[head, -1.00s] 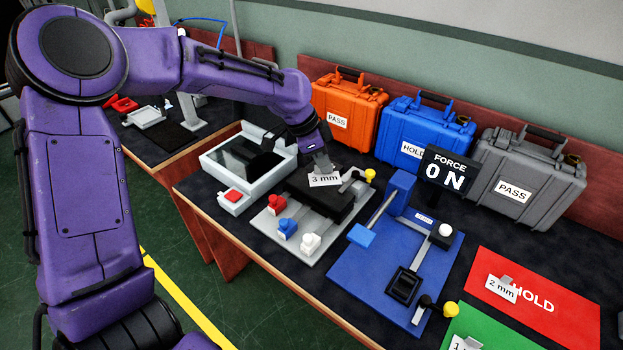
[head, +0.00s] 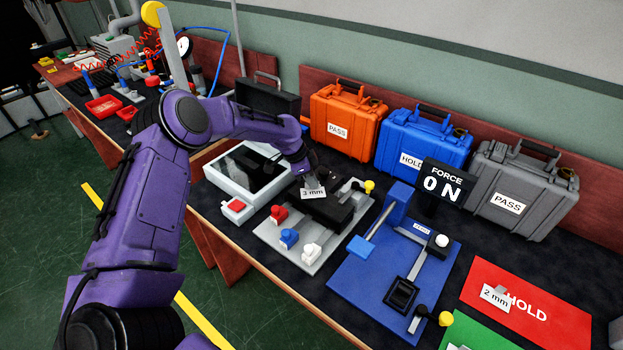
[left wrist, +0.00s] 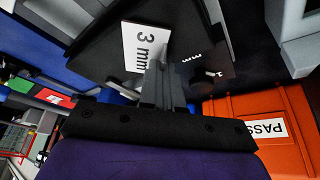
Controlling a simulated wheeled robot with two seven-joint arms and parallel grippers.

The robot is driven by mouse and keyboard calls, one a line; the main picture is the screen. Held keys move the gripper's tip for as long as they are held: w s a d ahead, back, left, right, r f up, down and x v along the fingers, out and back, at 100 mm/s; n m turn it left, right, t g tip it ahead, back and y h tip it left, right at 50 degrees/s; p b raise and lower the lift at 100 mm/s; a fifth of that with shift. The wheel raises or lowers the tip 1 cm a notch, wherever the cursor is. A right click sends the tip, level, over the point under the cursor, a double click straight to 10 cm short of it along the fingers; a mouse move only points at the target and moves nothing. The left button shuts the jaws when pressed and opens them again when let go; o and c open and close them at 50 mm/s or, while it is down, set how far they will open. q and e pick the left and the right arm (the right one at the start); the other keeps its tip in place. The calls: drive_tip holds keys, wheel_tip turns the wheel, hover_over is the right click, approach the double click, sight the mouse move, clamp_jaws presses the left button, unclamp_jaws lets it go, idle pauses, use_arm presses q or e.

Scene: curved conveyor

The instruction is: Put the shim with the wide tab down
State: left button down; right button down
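A shim labelled 3 mm (head: 313,192) is at my left gripper (head: 312,183), over the black block on the grey fixture plate (head: 272,236). In the left wrist view the white 3 mm tab (left wrist: 145,46) is at the tips of my left gripper (left wrist: 163,70). The fingers are close together and look shut on the tab. I cannot tell whether the shim touches the block. Another tab, labelled 2 mm (head: 495,298), is at the red HOLD mat (head: 545,312). My right gripper is not in view.
Red, blue and white knobs line the fixture's front. A blue fixture (head: 360,285) stands to its right, a screen device (head: 215,178) to its left. Orange (head: 335,110), blue (head: 400,130) and grey (head: 485,175) cases and the FORCE display (head: 444,190) stand behind.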

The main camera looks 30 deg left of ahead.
use_arm(q)
drive_tip(key=shift+f, duration=0.15)
drive_tip(key=c, duration=1.3)
unclamp_jaws()
drive_tip(key=shift+c, duration=0.2)
drive_tip(key=b+v, duration=0.1)
drive_tip(key=v, duration=1.1)
drive_tip(key=shift+r, duration=0.25)
drive_tip(key=shift+w+d, duration=0.1)
drive_tip(key=shift+d, duration=0.05)
